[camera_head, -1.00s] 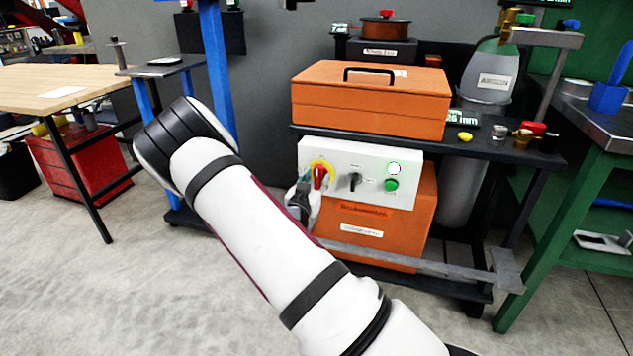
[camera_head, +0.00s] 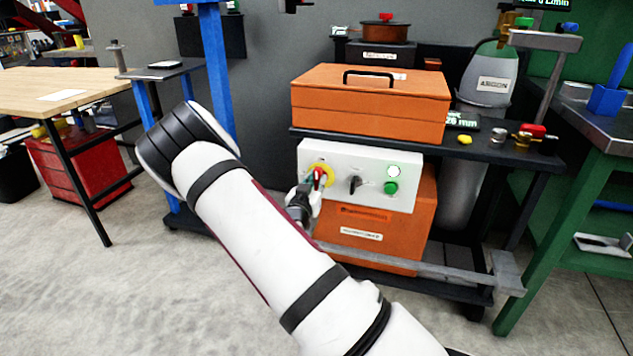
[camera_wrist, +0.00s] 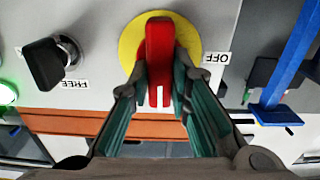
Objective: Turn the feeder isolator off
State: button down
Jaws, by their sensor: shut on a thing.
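The feeder isolator is a red handle (camera_wrist: 160,45) on a yellow round plate (camera_wrist: 190,40), on the white control panel (camera_head: 345,152). In the wrist view the handle stands upright in the picture, with a white mark at its lower end. An upside-down OFF label (camera_wrist: 217,58) is right of the plate, and the handle does not point at it. My gripper (camera_wrist: 160,80) is shut on the handle, one green-padded finger on each side. In the head view my gripper (camera_head: 312,188) partly hides the handle and plate.
Beside the isolator is a black selector knob (camera_wrist: 45,63) with a FREE label (camera_wrist: 75,85). The orange box (camera_head: 375,230) is below. A blue post (camera_wrist: 290,60) shows right in the wrist view.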

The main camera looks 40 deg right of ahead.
jog(key=n, duration=0.4)
jog(key=shift+w+a+f, duration=0.1)
jog(key=shift+w+a, duration=0.05)
jog(key=n, duration=0.5)
jog(key=shift+f+p, duration=0.1)
jog(key=shift+p, duration=0.2)
jog(key=shift+w+a+f+n+b, duration=0.1)
jog(key=shift+f+n+b, duration=0.1)
jog(key=shift+n, duration=1.9)
jog(key=shift+w+f+n+b, duration=0.1)
jog(key=shift+n+b, duration=0.1)
jog(key=shift+n, duration=1.9)
jog(key=shift+s, duration=0.1)
jog(key=c, duration=1.5)
grip_release()
jog(key=v, duration=1.2)
